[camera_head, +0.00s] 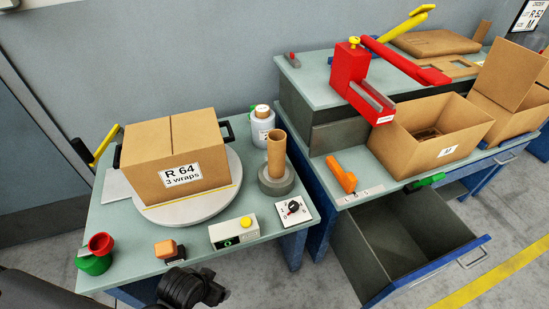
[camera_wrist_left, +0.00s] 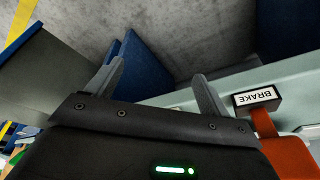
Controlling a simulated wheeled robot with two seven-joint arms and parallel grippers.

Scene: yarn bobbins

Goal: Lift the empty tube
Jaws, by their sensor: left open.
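A plain brown cardboard tube (camera_head: 277,152) stands upright on a round grey base (camera_head: 276,181) at the right side of the left table. Its lower end is hidden in the base. My left gripper shows in the left wrist view (camera_wrist_left: 158,70), with its two grey fingers apart and nothing between them. The tube is not visible in that view. A black part of my arm shows at the bottom of the head view, in front of the table edge and well short of the tube. My right gripper is not seen.
Behind the tube stands a white film roll (camera_head: 262,130). Left is a carton (camera_head: 175,150) on a turntable (camera_head: 150,213). A dial box (camera_head: 294,211) and a button box (camera_head: 233,232) sit in front. An orange brake lever (camera_wrist_left: 285,152) is near my left gripper. An open drawer (camera_head: 385,285) lies right.

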